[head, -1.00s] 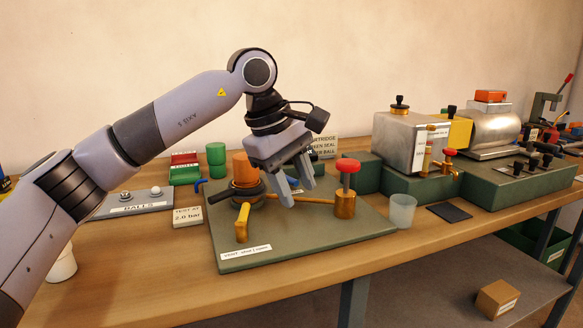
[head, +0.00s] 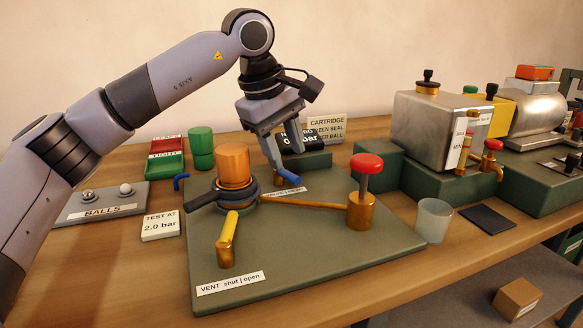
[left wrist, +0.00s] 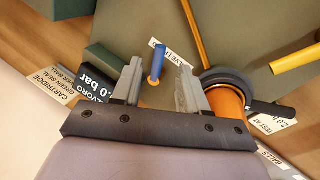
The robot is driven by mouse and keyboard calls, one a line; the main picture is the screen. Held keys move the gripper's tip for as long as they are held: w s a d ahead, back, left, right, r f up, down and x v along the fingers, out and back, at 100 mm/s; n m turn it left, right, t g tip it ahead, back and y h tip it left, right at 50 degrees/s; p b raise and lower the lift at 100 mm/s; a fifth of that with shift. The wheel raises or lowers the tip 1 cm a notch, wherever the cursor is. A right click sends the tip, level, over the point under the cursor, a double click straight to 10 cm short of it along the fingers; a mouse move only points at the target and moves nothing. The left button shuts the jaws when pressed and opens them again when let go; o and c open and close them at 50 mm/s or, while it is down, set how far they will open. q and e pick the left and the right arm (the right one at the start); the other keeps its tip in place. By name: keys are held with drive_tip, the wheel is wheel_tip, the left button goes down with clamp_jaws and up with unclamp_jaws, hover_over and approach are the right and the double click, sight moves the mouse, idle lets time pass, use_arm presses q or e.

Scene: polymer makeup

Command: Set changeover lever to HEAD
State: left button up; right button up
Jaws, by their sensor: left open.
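A lever with a blue handle (head: 288,177) stands on the green test board (head: 300,255), beside a small label (head: 284,192) that I cannot fully read. I take it as the changeover lever. My left gripper (head: 284,161) is open and points down at it from behind. In the left wrist view the blue lever (left wrist: 157,62) shows between the two spread fingers (left wrist: 159,72), apart from both. The label (left wrist: 170,50) lies just beyond it. The lever's lower part is partly hidden in the head view. My right gripper is not in view.
An orange cap (head: 234,165) in a black clamp stands close left of the gripper. A yellow vent lever (head: 228,235), a brass pipe (head: 305,203) and a red-knobbed valve (head: 366,165) are on the board. A gauge block (head: 303,157) and a cartridge sign (head: 326,128) stand behind.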

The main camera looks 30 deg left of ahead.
sight(295, 176)
use_arm(q)
drive_tip(key=x, duration=0.4)
drive_tip(key=shift+b, duration=0.3)
drive_tip(key=shift+w+f, duration=0.1)
drive_tip(key=shift+f, duration=0.3)
clamp_jaws()
drive_tip(key=shift+w+d+r+n+p, duration=0.15)
drive_tip(key=shift+n+p, duration=0.15)
drive_tip(key=shift+p, duration=0.1)
drive_tip(key=shift+w+n, duration=0.1)
drive_tip(key=shift+n, duration=0.2)
drive_tip(key=shift+w+d+n+y+p, duration=0.15)
drive_tip(key=shift+n+y+p, duration=0.15)
drive_tip(key=shift+p, duration=0.15)
unclamp_jaws()
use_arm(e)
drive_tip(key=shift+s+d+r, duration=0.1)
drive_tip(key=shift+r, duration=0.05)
